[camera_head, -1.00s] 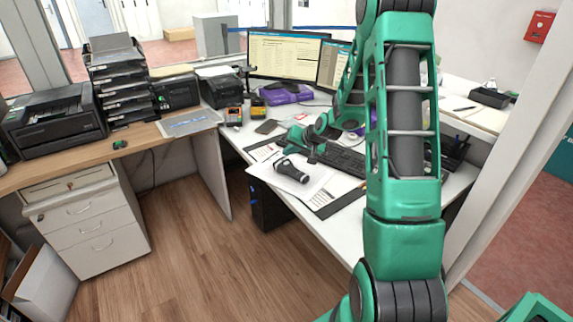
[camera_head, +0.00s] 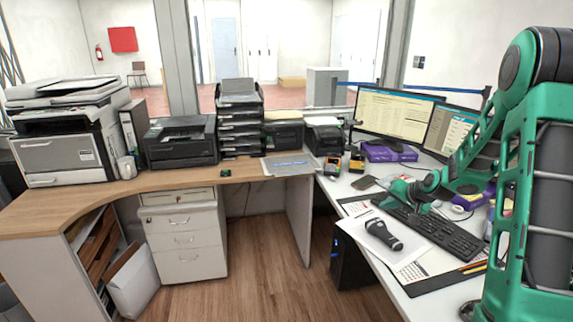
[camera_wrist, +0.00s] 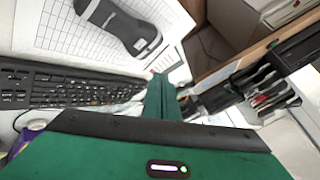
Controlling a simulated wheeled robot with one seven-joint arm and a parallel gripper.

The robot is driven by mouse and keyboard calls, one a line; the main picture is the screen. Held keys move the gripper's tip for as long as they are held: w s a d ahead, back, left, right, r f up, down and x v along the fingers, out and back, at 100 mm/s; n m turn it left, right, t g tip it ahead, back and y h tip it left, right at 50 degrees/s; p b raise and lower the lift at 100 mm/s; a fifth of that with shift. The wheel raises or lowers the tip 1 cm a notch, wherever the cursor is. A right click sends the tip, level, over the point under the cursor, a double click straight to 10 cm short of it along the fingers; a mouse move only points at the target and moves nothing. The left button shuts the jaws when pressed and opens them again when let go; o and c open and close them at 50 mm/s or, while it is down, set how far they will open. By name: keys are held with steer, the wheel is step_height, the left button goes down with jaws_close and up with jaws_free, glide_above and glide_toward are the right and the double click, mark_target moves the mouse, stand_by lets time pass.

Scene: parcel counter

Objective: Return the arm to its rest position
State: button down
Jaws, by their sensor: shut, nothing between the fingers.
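My green arm reaches in from the right side of the head view, over the right-hand desk. My gripper (camera_head: 384,200) is at its end, above the desk between the phone and the keyboard (camera_head: 440,232). In the wrist view my gripper (camera_wrist: 163,97) shows as green fingers close together, with nothing held. A black-and-grey handheld device (camera_head: 383,235) lies on white paper in front of the gripper, apart from it; it also shows in the wrist view (camera_wrist: 120,28).
Two monitors (camera_head: 392,115) stand at the back of the right desk (camera_head: 425,302). Small devices (camera_head: 333,164) and a dark phone (camera_head: 364,183) lie nearby. Printers (camera_head: 180,142) and a tray stack (camera_head: 240,120) stand on the wooden counter (camera_head: 150,182). Drawers (camera_head: 183,240) stand below. The floor in front is clear.

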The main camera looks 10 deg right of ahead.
steer(key=s+a+r+g, duration=0.2)
steer(key=s+r+g, duration=0.1)
steer(key=s, duration=1.2)
steer(key=s+a+r+g, duration=0.3)
steer(key=s+r, duration=0.1)
steer(key=s, duration=1.1)
steer(key=s+a+r+n+g+h, duration=0.1)
steer(key=s+a+r+g, duration=0.1)
steer(key=s, duration=1.3)
steer(key=shift+a+r+g, duration=0.3)
steer(key=shift+r+g, duration=0.2)
steer(key=shift+r, duration=0.4)
